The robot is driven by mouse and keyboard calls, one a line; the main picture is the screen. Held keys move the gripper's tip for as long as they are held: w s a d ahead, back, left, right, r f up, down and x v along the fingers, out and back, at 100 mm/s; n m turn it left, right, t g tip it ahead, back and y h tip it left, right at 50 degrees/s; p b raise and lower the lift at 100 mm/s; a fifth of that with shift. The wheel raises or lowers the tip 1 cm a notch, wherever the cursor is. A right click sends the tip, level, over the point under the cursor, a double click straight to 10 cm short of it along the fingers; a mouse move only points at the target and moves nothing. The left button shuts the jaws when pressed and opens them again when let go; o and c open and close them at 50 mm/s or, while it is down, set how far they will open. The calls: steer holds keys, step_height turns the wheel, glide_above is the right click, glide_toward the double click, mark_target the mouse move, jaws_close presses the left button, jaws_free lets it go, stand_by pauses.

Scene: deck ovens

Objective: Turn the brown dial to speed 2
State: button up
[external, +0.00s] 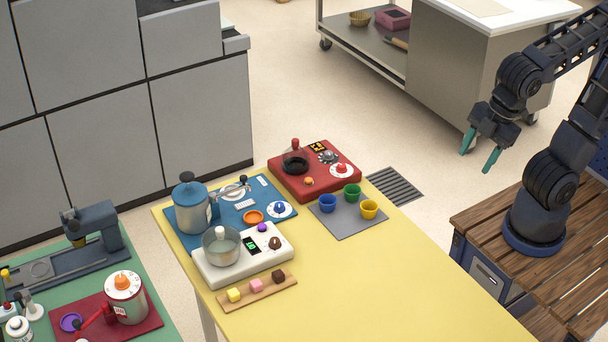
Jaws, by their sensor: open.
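The brown dial (274,243) sits on the front right of a white machine (262,270) on the yellow table. The dial's pointer and speed marks are too small to read. Beside it are a small green-lit display (251,245) and a purple knob (262,227). A clear-grey bowl (221,246) stands on the machine's left part. My gripper (479,152) has teal fingers that are spread open and empty. It hangs high at the upper right, well away from the dial.
The yellow table (400,275) is clear at front right. Behind the white machine is a blue station (183,237) with a blue-lidded pot (192,205).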

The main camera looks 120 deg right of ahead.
steer(key=w+d+f+n+g+h, duration=0.1)
steer(key=w+d+n, duration=0.15)
steer(key=w, duration=0.45)
steer(key=w+d+f+n+g, duration=0.1)
steer(key=w+d, duration=0.3)
steer(key=w, duration=0.2)
steer(key=n+g+y, duration=0.1)
steer(key=n+y, duration=0.1)
steer(key=n, duration=0.6)
glide_above(275, 240)
step_height(275, 240, down, 22)
step_height(275, 240, down, 11)
steer(key=shift+d+r, duration=0.1)
steer(key=shift+m, duration=0.25)
steer(key=c, duration=1)
